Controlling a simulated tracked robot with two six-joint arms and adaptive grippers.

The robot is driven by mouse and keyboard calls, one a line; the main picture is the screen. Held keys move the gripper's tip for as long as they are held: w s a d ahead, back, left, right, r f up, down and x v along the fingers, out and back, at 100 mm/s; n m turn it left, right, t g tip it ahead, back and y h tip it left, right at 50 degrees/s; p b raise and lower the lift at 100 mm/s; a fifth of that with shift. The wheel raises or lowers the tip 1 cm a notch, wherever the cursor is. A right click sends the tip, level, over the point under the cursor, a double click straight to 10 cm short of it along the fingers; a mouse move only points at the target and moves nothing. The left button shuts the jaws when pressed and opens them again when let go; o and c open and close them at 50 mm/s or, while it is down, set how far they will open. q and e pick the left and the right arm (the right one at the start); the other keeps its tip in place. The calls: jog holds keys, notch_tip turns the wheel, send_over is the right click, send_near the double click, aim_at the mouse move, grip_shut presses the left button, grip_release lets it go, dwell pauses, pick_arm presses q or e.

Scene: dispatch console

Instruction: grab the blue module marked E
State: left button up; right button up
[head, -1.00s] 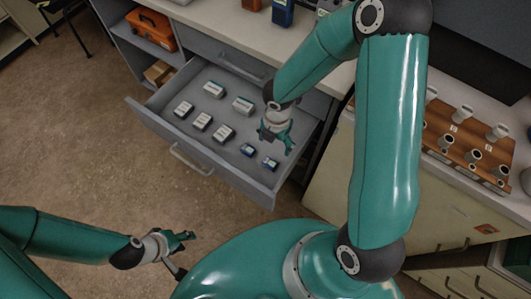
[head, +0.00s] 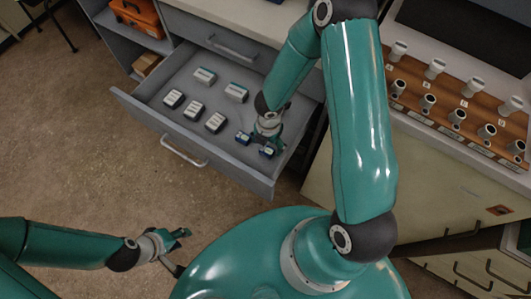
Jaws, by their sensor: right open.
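Two small blue modules lie in the open grey drawer (head: 150,121), near its front right: one (head: 243,138) on the left and one (head: 267,153) on the right. Their letters are too small to read, so I cannot tell which is E. My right gripper (head: 262,140) is open and low over the drawer, right at the two blue modules and partly overlapping them in view. I cannot tell whether it touches either. My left gripper (head: 182,236) is away from the drawer, above the floor at the lower left; its opening is unclear.
Several grey-and-white modules, such as one (head: 215,122), lie further left and back in the drawer. The drawer's walls surround them. A wooden rack (head: 455,117) with several cylinders stands on the counter at right. An orange case (head: 138,17) sits on a shelf.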

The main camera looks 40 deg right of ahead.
aim_at(267, 150)
notch_tip(267, 150, down, 5)
jog(key=shift+a+r+b, duration=0.1)
jog(key=shift+r+b, duration=0.1)
jog(key=shift+b, duration=0.4)
jog(key=c, duration=1.3)
jog(key=shift+r, duration=0.1)
